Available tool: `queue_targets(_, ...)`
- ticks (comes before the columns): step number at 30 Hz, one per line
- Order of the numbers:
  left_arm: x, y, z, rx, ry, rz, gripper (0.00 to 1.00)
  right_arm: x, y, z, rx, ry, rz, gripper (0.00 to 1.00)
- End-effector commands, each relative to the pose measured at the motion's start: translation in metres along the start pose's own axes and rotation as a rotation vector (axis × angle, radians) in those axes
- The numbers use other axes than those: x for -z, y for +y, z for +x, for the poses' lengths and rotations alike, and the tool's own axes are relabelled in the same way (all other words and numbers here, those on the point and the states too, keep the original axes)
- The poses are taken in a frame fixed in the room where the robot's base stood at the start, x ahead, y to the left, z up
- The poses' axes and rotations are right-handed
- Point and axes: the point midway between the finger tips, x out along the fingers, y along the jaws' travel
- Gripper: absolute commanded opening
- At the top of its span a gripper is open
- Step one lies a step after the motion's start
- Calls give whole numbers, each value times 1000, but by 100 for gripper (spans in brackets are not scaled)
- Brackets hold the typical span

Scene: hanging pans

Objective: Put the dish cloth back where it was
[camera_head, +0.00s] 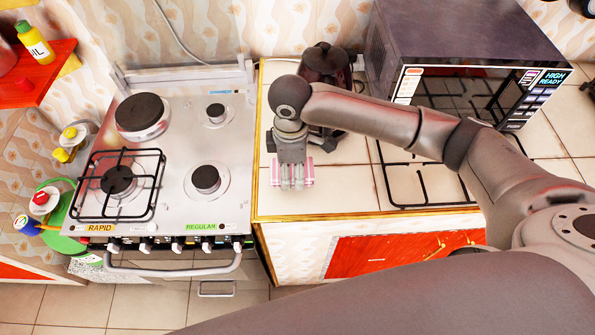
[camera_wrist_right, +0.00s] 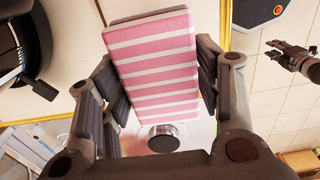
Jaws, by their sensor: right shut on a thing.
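The dish cloth (camera_wrist_right: 155,62) is a flat, folded piece with pink and white stripes. In the right wrist view it lies between the two fingers of my right gripper (camera_wrist_right: 158,88), which is shut on it. In the head view my right gripper (camera_head: 292,183) points down over the tiled counter, just right of the stove, and pink edges of the cloth (camera_head: 309,174) show at its fingers. Whether the cloth touches the counter I cannot tell. What looks like my left gripper (camera_wrist_right: 290,58) shows small in the right wrist view; its opening is unclear.
The stove (camera_head: 183,195) stands left of the counter (camera_head: 330,206), with a black grate (camera_head: 118,184) at its front left. A dark kettle-like pot (camera_head: 325,65) is behind my right gripper. A microwave (camera_head: 465,50) stands at the back right. A black rack (camera_head: 425,186) lies under my right arm.

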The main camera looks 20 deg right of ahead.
Motion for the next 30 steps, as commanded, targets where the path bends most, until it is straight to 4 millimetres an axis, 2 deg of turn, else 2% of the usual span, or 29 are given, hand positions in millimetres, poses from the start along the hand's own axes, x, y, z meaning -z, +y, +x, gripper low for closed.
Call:
queue_targets(8, 2, 7, -7, -9, 1, 2, 32, -14, 12, 22, 1, -3, 2, 39)
queue_targets(15, 2, 7, -17, -8, 0, 3, 32, -12, 10, 49, 0, 0, -1, 39)
queue_targets(26, 0, 2, -16, -3, -2, 4, 32, -12, 10, 54, 0, 0, -1, 39)
queue_targets(27, 0, 2, -16, -3, -2, 4, 32, -12, 10, 53, -1, 1, -1, 63)
queue_targets(30, 0, 2, -16, -3, -2, 4, 32, -12, 10, 53, -1, 0, -1, 76)
